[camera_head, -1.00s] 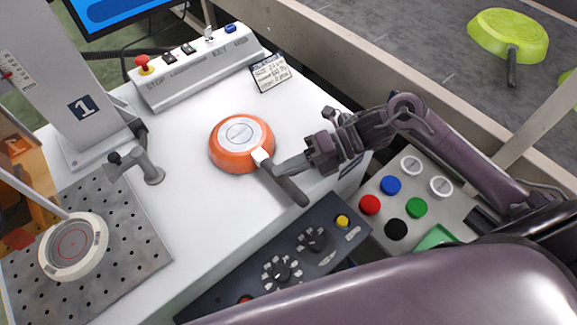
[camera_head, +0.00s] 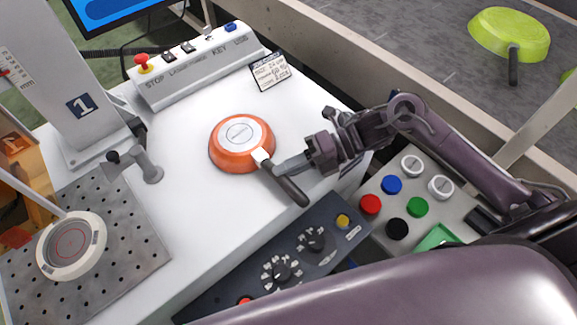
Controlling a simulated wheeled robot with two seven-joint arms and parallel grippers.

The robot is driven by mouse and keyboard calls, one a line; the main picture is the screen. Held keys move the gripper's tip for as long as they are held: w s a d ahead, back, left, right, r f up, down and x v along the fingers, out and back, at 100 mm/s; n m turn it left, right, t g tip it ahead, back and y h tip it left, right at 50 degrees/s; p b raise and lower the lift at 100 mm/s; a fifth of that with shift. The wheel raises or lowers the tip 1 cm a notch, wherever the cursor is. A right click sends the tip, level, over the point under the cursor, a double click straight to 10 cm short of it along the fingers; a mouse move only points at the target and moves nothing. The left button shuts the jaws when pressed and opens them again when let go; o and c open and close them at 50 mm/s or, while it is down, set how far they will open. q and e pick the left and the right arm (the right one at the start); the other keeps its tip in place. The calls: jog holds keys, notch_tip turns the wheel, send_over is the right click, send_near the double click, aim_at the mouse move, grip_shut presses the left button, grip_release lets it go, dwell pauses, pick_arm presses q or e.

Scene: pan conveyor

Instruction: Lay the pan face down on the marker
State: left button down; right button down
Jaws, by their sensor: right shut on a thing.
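The orange pan (camera_head: 219,154) is over the white tabletop (camera_head: 195,215) with its pale round base facing up, so it is face down. Its dark handle (camera_head: 291,190) points to the lower right. My right gripper (camera_head: 276,166) comes in from the right and is shut on the handle near the pan body. I cannot tell whether the pan touches the table. A white disc with a red ring (camera_head: 70,244), which looks like the marker, is on the perforated plate at the lower left, apart from the pan. My left gripper is out of view.
A switch box (camera_head: 190,72) and a small label card (camera_head: 270,71) are behind the pan. A grey post (camera_head: 60,85) stands left. A dark knob panel (camera_head: 285,258) and button box (camera_head: 430,190) lie in front and right. A green pan (camera_head: 505,35) is on the conveyor.

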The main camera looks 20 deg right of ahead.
dwell(0.5)
jog(key=c, duration=1.3)
grip_release()
jog(key=shift+f, duration=0.1)
jog(key=shift+o, duration=0.3)
jog(key=shift+s, duration=0.1)
jog(key=shift+f, duration=0.15)
